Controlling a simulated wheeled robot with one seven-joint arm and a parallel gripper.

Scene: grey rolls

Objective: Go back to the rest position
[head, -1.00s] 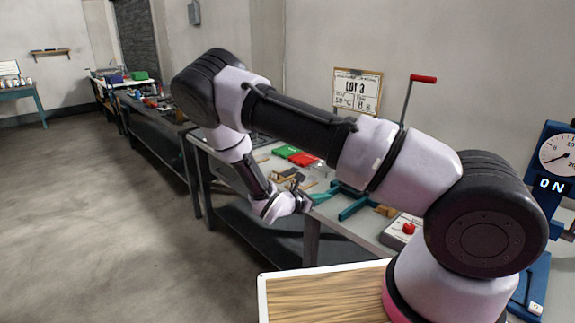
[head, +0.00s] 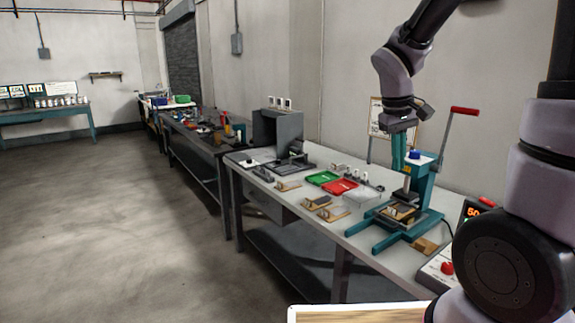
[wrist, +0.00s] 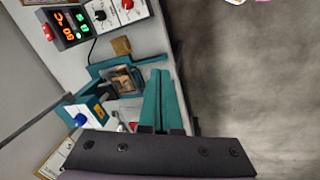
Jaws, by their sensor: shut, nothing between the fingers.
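My gripper (head: 404,160) is raised at the upper right of the head view, pointing down, with its teal fingers just left of the top of a teal press (head: 422,182). In the wrist view my gripper's two teal fingers (wrist: 160,100) lie side by side, shut and empty. The press also shows in the wrist view, with its blue knob (wrist: 80,120). A small wooden piece with something on it (head: 402,211) sits on the press base. I cannot tell from these views whether the fingers touch the press.
The grey workbench (head: 300,215) carries a green tray (head: 322,178), a red tray (head: 341,187), small wooden pieces and a grey box-like machine (head: 278,130). A red-handled lever (head: 464,110) rises beside the press. A control box with a red button (head: 440,268) stands near. The floor at left is clear.

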